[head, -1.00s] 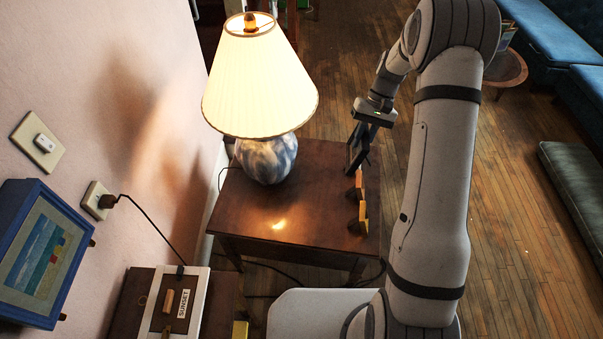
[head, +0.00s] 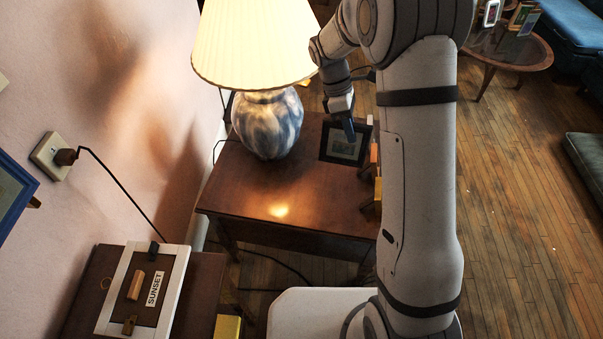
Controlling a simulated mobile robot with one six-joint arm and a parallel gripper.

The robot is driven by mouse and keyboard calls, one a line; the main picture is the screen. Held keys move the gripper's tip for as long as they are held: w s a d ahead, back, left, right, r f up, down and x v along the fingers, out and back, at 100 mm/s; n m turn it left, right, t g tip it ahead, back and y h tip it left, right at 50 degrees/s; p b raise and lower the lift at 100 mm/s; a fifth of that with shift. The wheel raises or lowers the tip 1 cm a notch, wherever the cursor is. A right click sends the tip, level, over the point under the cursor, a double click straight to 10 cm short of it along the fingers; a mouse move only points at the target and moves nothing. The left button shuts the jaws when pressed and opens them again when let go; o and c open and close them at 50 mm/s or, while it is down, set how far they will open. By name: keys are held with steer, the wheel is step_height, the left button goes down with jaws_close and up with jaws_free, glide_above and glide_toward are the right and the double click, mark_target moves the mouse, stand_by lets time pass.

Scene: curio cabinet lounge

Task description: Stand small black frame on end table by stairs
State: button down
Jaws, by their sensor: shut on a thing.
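The small black frame (head: 327,151), with a dim picture inside, shows its front at the back right of the brown end table (head: 300,190). My gripper (head: 348,130) is at the frame's upper part and shut on it. The arm comes down from above and hides a little of the frame's top and right side. The frame's lower edge is over the tabletop; I cannot tell whether it touches it.
A lit lamp with a blue and white base (head: 267,125) stands left of the frame. Small orange and yellow pieces (head: 377,192) are at the table's right edge, partly behind my arm. A white-bordered panel marked SUNSET (head: 150,290) lies at lower left. The front tabletop is clear.

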mark_target(332, 151)
steer(key=a+f+n+t+b, duration=0.1)
steer(key=f+n+b, duration=0.1)
steer(key=n+b, duration=0.1)
steer(key=s+a+f+n+t+h+b, duration=0.1)
steer(key=f+n+b, duration=0.2)
steer(key=a+f+n+t+b, duration=0.1)
steer(key=f+n+t+b, duration=0.1)
steer(key=n+b, duration=0.1)
steer(key=shift+s+a+f+h, duration=0.2)
steer(key=shift+s+a+h, duration=0.1)
steer(key=shift+s+a, duration=0.1)
steer(key=s+a+f+n+t+y+b, duration=0.1)
steer(key=a+f+n+t+b, duration=0.1)
steer(key=f+n+b, duration=0.2)
steer(key=a+f+n+t+b, duration=0.1)
steer(key=f+n+b, duration=0.4)
steer(key=f+b, duration=0.4)
steer(key=shift+s+a+f+t+y, duration=0.4)
steer(key=shift+f, duration=0.25)
steer(key=c, duration=1.3)
jaws_free()
steer(key=shift+f, duration=0.1)
